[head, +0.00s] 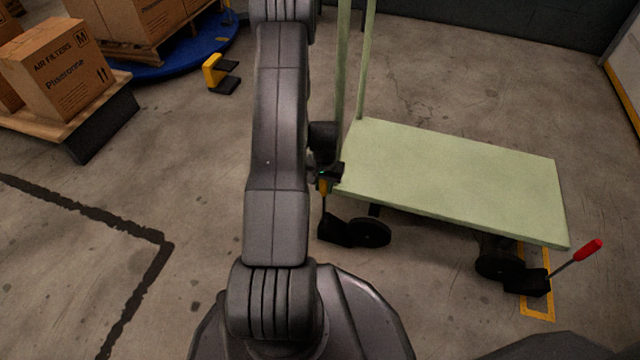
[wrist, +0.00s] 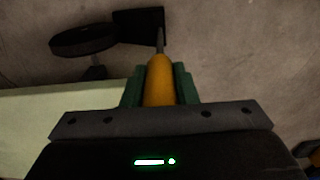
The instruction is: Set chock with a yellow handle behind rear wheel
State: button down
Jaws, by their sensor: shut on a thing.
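The chock (head: 333,230) is a black block with a yellow handle (head: 323,187). It stands on or very close to the floor, at the left side of the cart's left wheel (head: 371,232), touching it or nearly so. My gripper (head: 325,178) is shut on the yellow handle from above. In the wrist view the handle (wrist: 158,82) sits between the green finger pads of my gripper (wrist: 160,90). The chock (wrist: 138,26) and the black wheel (wrist: 82,40) show beyond it, side by side. The cart has a pale green deck (head: 455,180).
A second chock with a red handle (head: 590,249) stands by the right wheel (head: 497,266), over a yellow floor marking. A yellow and black object (head: 215,73) lies near the blue round platform (head: 190,60). Boxes on pallets stand at left. Floor left of my arm is clear.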

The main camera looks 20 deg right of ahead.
jog(key=c, duration=1.1)
grip_release()
notch_tip(320, 180, up, 14)
jog(key=p, duration=0.5)
jog(key=shift+f, duration=0.1)
notch_tip(320, 180, down, 14)
jog(key=b, duration=0.5)
jog(key=shift+f, duration=0.1)
jog(key=shift+w+a+r, duration=0.25)
jog(key=shift+w+a, duration=0.05)
jog(key=shift+a, duration=0.2)
